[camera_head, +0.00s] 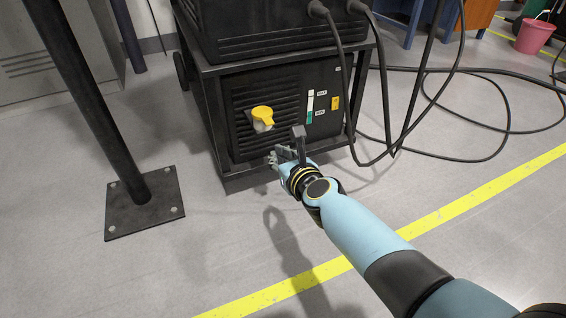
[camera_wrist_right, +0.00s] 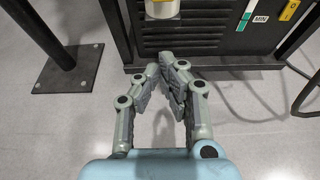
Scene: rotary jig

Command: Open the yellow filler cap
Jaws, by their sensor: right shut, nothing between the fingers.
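The yellow filler cap (camera_head: 262,114) sits on a pale neck on the front of a black machine (camera_head: 232,95), left of the level gauge. My left gripper is not in view.
A level gauge (camera_head: 310,107) with MAX and MIN labels is right of the cap. Black cables (camera_head: 388,140) hang and loop on the floor at right. A dark post on a base plate (camera_head: 144,203) stands at left. The floor in front is clear.

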